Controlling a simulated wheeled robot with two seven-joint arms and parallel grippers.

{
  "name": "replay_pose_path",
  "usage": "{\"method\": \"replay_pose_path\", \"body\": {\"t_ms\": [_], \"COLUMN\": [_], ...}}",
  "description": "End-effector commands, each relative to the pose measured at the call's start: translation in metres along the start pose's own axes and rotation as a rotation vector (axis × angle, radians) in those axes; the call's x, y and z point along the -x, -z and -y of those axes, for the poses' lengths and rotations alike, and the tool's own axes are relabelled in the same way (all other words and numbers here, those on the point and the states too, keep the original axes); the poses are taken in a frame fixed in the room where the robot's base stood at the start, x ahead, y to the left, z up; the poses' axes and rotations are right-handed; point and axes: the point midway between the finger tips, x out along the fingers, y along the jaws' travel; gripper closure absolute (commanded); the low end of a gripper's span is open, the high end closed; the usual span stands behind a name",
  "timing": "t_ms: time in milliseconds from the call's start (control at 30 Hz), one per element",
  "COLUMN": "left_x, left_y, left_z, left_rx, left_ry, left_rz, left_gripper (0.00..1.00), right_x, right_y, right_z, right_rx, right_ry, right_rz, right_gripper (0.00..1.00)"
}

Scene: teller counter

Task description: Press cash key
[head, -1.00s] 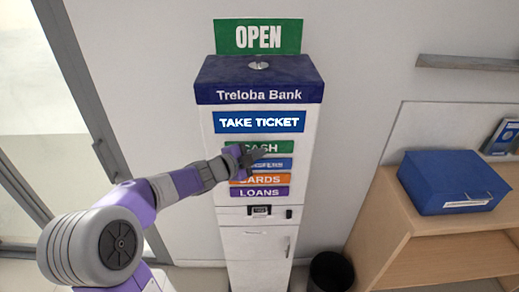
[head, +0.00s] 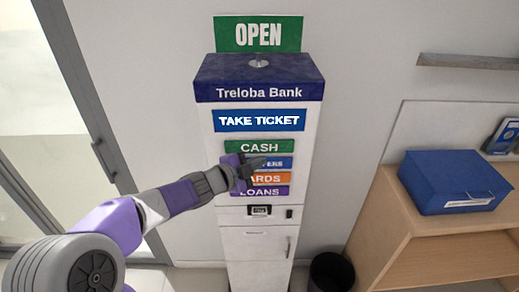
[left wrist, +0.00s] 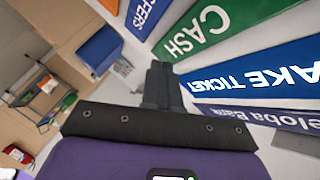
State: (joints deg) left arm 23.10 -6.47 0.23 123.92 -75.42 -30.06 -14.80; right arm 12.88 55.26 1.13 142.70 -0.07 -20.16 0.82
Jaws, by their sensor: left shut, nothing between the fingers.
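The green CASH key (head: 260,146) is the top key on the front of the white ticket machine (head: 255,240), and its label is fully visible in the head view. It also shows in the left wrist view (left wrist: 197,30). My left gripper (head: 258,163) is shut and empty, its tip just below the CASH key, over the blue key (head: 285,163). It hides the left part of the blue key and the start of the orange CARDS key (head: 275,179). Its dark fingers show in the left wrist view (left wrist: 162,88). I cannot tell whether they touch the panel.
A purple LOANS key (head: 270,191) is lowest. The TAKE TICKET screen (head: 259,120) is above the keys, with a ticket slot (head: 260,210) below. A blue box (head: 455,182) sits on a wooden shelf unit (head: 400,215) at right. A black bin (head: 331,272) stands beside the machine.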

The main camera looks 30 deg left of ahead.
Motion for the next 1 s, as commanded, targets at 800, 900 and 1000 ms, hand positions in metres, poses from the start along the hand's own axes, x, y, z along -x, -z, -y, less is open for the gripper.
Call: {"method": "replay_pose_path", "body": {"t_ms": [800, 900, 1000], "left_x": [0.016, 0.016, 0.016], "left_y": [0.012, 0.012, 0.012], "left_z": [-0.012, -0.012, -0.012], "left_rx": [0.001, 0.001, 0.001], "left_ry": [0.0, 0.0, 0.0], "left_rz": [0.0, 0.0, 0.0], "left_gripper": [1.0, 1.0, 1.0], "right_x": [-0.003, -0.003, -0.003], "right_y": [0.0, 0.0, 0.0], "right_z": [-0.001, -0.001, -0.001], "right_rx": [0.0, 0.0, 0.0], "right_ry": [0.0, 0.0, 0.0], "right_rz": [0.0, 0.0, 0.0], "right_gripper": [1.0, 1.0, 1.0]}}
